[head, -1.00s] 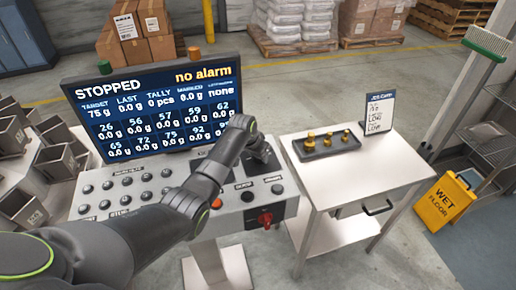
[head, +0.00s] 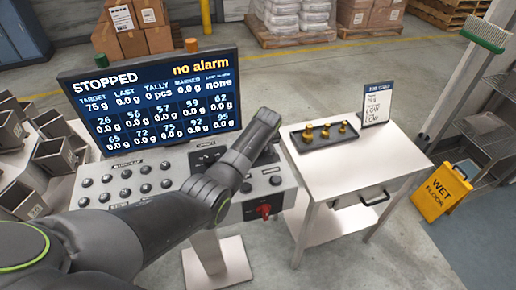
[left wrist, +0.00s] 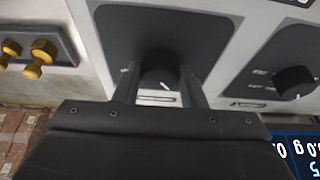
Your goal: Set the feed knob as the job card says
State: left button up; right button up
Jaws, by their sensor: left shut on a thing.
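In the left wrist view a round black knob (left wrist: 158,68) with a white pointer mark sits on a dark plate of the console. My left gripper (left wrist: 158,82) is shut on this knob, one finger on each side. Its label is partly covered and too small to read. A second black knob (left wrist: 295,82) stands on its own dark plate to the right, clear of the fingers. In the head view my left arm reaches over the console (head: 175,160) and hides the held knob. The job card (head: 377,103) stands on the side table; its lines are blurred, the first seeming to read 75 g.
The screen (head: 150,100) shows STOPPED and no alarm. A red switch (head: 264,211) is on the console's front. A dark tray (head: 322,142) with brass weights lies on the side table (head: 345,170). A yellow wet floor sign (head: 444,192) stands at the right.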

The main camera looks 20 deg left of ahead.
pick_arm(q)
jog(key=shift+w+d+n+g+y+b, duration=0.1)
jog(key=shift+n+g+y+b, duration=0.2)
jog(key=shift+n+b, duration=0.55)
jog(key=shift+w+n+g+y+b, duration=0.1)
jog(key=shift+n+g+y+b, duration=0.3)
jog(key=shift+n, duration=0.85)
jog(key=shift+r, duration=0.1)
jog(key=o, duration=1)
